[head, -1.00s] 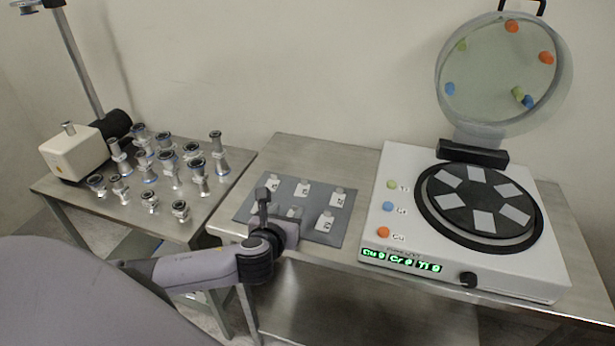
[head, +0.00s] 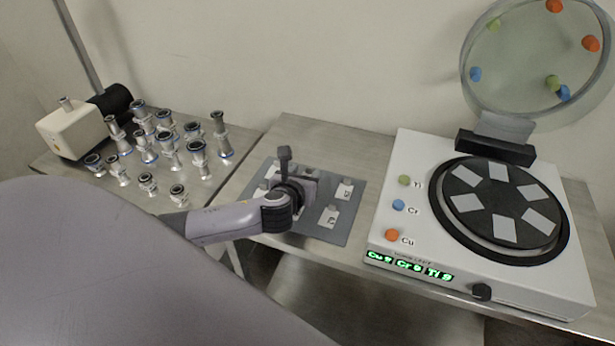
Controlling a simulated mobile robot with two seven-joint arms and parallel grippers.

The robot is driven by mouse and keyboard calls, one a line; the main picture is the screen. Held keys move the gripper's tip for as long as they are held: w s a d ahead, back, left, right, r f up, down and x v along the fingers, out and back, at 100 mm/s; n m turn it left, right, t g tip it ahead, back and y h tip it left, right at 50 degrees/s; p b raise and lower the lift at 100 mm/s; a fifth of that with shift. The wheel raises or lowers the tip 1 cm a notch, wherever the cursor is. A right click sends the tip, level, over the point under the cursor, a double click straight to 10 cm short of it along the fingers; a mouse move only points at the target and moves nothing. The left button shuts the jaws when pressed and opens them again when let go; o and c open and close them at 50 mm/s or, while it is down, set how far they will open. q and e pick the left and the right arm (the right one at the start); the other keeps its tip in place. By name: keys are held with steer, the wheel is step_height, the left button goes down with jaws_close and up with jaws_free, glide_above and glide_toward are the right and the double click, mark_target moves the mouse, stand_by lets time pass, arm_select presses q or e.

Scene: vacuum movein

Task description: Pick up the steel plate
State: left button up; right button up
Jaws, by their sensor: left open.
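A flat dark grey plate (head: 345,228) lies on the steel table in the middle of the head view. Several small pale labelled pieces with grey knobs sit on it, such as one at its right side (head: 345,190) and one near its front (head: 329,216). I cannot tell for sure which of these is the steel plate. My left gripper (head: 290,172) is over the left and middle part of the grey plate, and the gripper and wrist hide some of the pieces. It is open; whether it touches anything is hidden. My right gripper is not in view.
A white machine (head: 400,255) with a round black disc holding several pale squares stands at the right, its round lid (head: 520,60) raised. Several metal fittings (head: 170,150) and a cream pump (head: 72,130) stand on the left table. Bare steel table (head: 315,137) shows behind the plate.

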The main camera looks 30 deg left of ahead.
mark_target(309, 169)
arm_select(q)
steer(key=shift+x, duration=1.45)
steer(key=shift+c, duration=0.3)
steer(key=shift+f, duration=0.15)
jaws_close()
steer(key=shift+w+a+r, duration=0.1)
steer(key=shift+r, duration=0.55)
step_height(309, 169, up, 19)
steer(key=p, duration=0.2)
steer(key=shift+p, duration=0.3)
